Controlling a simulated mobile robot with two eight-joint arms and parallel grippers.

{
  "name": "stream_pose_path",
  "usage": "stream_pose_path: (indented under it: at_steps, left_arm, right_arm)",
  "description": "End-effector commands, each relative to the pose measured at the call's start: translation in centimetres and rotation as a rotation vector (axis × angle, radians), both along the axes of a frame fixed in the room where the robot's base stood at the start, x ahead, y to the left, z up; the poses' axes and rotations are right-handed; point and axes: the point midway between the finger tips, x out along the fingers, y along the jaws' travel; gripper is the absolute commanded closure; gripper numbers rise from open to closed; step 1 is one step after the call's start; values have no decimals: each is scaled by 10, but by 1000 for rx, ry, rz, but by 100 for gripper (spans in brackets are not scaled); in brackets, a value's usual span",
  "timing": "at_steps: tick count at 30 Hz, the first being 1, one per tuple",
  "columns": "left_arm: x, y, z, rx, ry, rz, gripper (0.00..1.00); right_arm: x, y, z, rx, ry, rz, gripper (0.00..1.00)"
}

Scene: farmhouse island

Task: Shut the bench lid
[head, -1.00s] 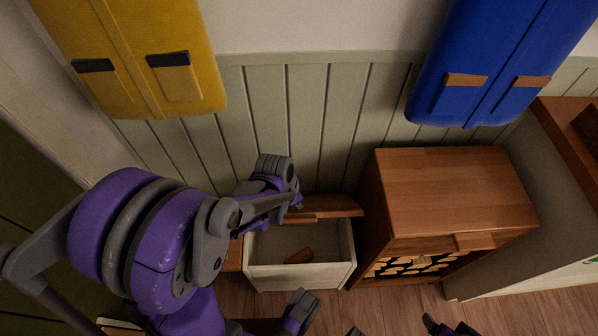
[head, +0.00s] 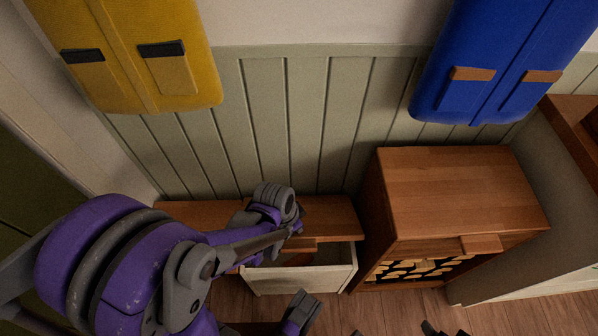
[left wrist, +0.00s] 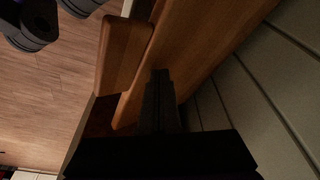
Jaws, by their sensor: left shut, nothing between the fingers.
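The wooden bench lid (head: 325,214) is tilted partly open over the cream bench (head: 300,281) in the head view. A gap at the front still shows some of the inside, with a brown item in it. My left gripper (left wrist: 160,95) is shut and empty, lying against or just over the lid (left wrist: 205,45) in the left wrist view; contact is hard to tell. A wooden tab (left wrist: 122,55) sticks out from the lid's edge there. In the head view my left wrist covers the lid's middle and hides the fingertips. Dark tips at the bottom edge may be my right gripper.
A wooden cabinet (head: 450,190) with stacked logs stands close to the bench's right. A yellow padded item (head: 135,60) and a blue one (head: 500,60) hang on the panelled wall (head: 300,120). Wooden floor (head: 385,305) shows in front.

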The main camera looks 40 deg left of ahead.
Motion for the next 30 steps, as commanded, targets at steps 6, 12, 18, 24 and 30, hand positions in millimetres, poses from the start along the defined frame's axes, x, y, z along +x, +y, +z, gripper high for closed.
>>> stream_pose_path:
  at_steps: [6, 12, 18, 24, 30]
  left_arm:
    - [0, 0, 1, 0, 0, 0, 100]
    - [-3, -3, -6, -1, 0, 0, 100]
    - [-15, -13, -27, -1, 2, -1, 100]
    - [-21, -18, -34, 0, 0, 0, 100]
    - [-21, -18, -33, 0, 0, 1, 100]
  right_arm:
    - [0, 0, 1, 0, 0, 0, 18]
    - [1, 0, -6, 0, 2, 0, 18]
    - [2, 0, -24, 0, 8, 0, 18]
    - [3, 0, -30, 0, 10, 0, 18]
    - [3, 0, -29, 0, 10, 0, 18]
